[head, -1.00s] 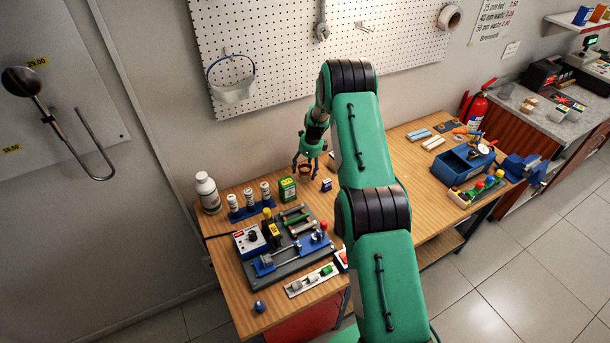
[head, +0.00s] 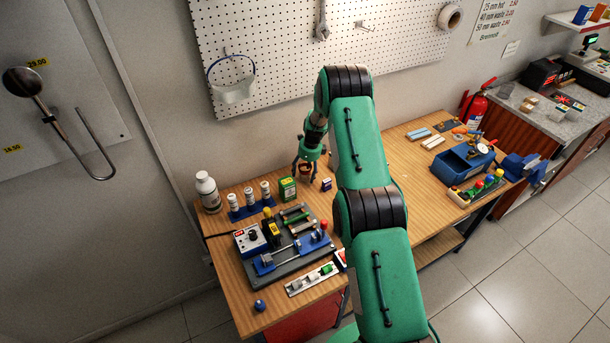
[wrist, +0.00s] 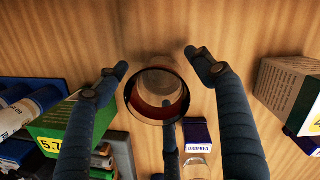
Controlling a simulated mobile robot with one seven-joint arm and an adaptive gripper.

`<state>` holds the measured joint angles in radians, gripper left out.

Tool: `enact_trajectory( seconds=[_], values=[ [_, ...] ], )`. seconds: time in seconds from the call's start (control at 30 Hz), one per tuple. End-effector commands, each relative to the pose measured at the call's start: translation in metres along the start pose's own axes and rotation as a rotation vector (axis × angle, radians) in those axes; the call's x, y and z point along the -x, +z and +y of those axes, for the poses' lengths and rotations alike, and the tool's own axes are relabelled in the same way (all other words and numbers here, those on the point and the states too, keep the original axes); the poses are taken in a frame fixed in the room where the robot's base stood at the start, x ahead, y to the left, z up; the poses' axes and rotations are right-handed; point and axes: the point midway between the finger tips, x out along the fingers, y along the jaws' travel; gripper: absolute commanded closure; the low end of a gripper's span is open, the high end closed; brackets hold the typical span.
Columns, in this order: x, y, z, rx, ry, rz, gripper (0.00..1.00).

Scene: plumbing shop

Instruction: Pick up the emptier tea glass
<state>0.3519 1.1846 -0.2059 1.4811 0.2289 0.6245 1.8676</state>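A tea glass (head: 306,176) stands on the wooden bench below my gripper (head: 306,166). In the wrist view the glass (wrist: 158,96) shows a dark rim and reddish-brown tea inside, seen from above. My gripper (wrist: 156,62) is open, with one finger left of the glass, one right of it, and a third on the near side, overlapping its rim in the picture. Gaps show between the side fingers and the glass. A clear, rounded glass-like thing (wrist: 197,168) is cut off at the wrist view's bottom edge; I cannot tell whether it is another tea glass.
A small blue-and-white box (wrist: 197,136) stands close to the glass. A green box (head: 287,189) is to the left, beside a blue rack of white bottles (head: 250,206). Another box (wrist: 288,92) is at the right in the wrist view. Bench beyond the glass looks clear.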

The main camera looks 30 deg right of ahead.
Motion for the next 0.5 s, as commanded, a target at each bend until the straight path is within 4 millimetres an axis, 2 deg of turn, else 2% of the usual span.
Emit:
enact_trajectory(
  seconds=[0.03,0.2,0.5],
  values=[
    [0.0,0.0,0.0,0.0,0.0,0.0,0.46],
    [0.0,-0.0001,0.0,0.0,0.0,0.0,0.79],
    [0.0,-0.0001,0.0,0.0,0.0,0.0,0.79]
  ],
)
